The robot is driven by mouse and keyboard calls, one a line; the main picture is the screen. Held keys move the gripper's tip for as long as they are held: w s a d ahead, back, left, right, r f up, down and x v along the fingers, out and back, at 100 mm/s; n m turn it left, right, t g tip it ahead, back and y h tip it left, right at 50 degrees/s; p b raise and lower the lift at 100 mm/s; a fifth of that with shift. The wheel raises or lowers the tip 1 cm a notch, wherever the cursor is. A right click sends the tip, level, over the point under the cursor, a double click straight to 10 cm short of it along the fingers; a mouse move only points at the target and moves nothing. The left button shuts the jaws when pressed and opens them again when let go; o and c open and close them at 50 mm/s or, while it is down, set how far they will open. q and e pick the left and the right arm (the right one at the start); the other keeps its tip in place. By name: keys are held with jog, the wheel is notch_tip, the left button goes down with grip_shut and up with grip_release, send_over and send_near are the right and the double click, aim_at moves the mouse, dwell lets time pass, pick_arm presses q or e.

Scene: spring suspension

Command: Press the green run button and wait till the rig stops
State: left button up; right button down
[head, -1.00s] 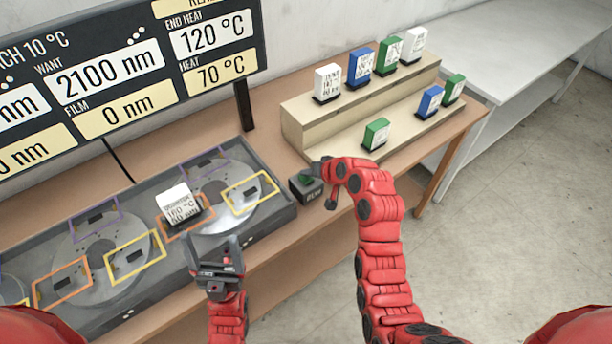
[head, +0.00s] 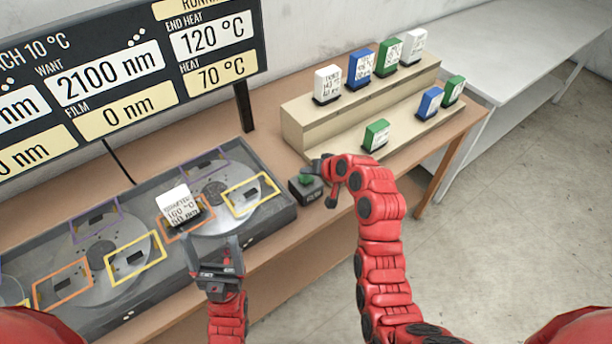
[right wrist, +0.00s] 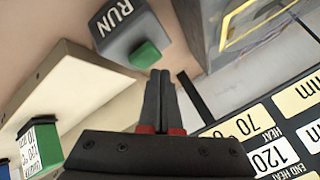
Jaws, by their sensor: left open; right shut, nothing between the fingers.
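The green run button (head: 306,178) sits on a small dark box (head: 309,193) at the right end of the rig. It also shows in the right wrist view (right wrist: 146,53), on a grey box marked RUN. My right gripper (head: 318,166) is shut and empty, its fingertips beside the button; in the right wrist view a small gap seems to show. My left gripper (head: 218,245) is open and empty, in front of the rig (head: 272,228). A white block (head: 175,206) stands on an orange-framed place of the rig. The display (head: 130,75) reads film 0 nm, heat 70 °C, with a partly cut "RUNN" at top.
A stepped wooden rack (head: 300,130) behind my right arm holds several white, blue and green blocks. A pale side table (head: 500,65) stands at the right. The wooden table's front edge runs below the rig.

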aim_at(308, 180)
jog(key=shift+r, duration=0.2)
jog(key=shift+r+p, duration=0.65)
jog(key=shift+r, duration=1.75)
